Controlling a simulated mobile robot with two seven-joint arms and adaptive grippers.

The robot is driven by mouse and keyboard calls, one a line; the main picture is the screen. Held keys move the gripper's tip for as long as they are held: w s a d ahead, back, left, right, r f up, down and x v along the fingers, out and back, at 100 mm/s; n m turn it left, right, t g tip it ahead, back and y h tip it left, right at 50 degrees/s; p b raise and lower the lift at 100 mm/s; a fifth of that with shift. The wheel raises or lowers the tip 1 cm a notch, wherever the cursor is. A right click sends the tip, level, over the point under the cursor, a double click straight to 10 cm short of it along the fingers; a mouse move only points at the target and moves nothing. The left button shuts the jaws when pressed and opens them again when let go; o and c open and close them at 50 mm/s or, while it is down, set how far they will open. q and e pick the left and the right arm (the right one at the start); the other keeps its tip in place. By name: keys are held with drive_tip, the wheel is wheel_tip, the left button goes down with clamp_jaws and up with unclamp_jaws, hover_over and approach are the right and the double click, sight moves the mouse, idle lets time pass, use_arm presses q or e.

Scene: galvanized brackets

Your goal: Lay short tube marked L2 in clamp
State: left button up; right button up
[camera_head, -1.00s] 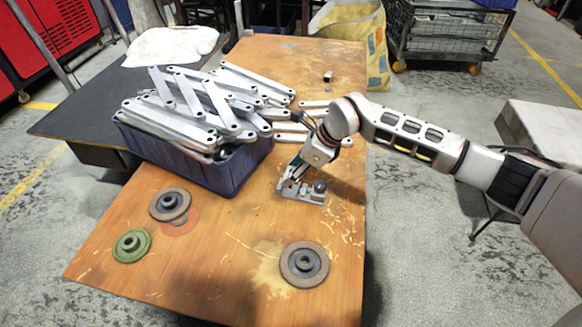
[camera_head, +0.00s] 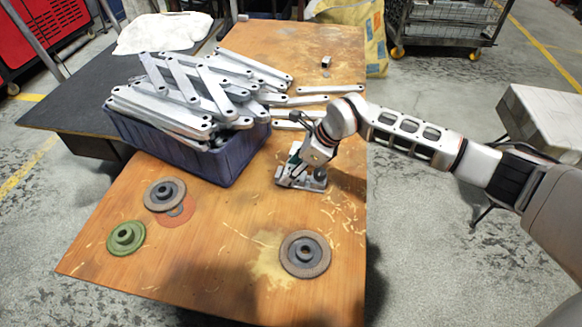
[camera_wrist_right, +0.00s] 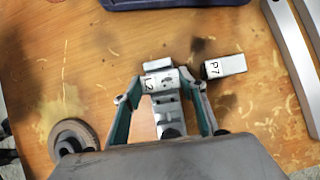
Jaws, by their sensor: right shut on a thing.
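The short tube marked L2 (camera_wrist_right: 151,84) is a pale grey piece held between the teal-padded fingers of my right gripper (camera_wrist_right: 160,82). In the right wrist view it lies over the far end of the metal clamp (camera_wrist_right: 169,112). I cannot tell whether it rests in the clamp or is just above it. In the head view my right gripper (camera_head: 293,172) is down at the clamp (camera_head: 317,181) on the wooden table, and the tube is not distinct there. My left gripper is not in view.
A block marked P7 (camera_wrist_right: 226,66) lies close beside the clamp. A blue crate (camera_head: 228,160) heaped with galvanized brackets (camera_head: 190,95) stands to the left. Flanged discs (camera_head: 305,254) and a green disc (camera_head: 126,237) lie on the near table. The front middle is clear.

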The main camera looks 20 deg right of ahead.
idle(0.3)
drive_tip(key=o, duration=1.2)
drive_tip(key=shift+d+r, duration=0.1)
drive_tip(key=shift+r, duration=0.05)
drive_tip(key=v, duration=1.1)
drive_tip(key=shift+s+d+r, duration=0.1)
drive_tip(key=shift+s+r, duration=0.05)
drive_tip(key=shift+r, duration=0.15)
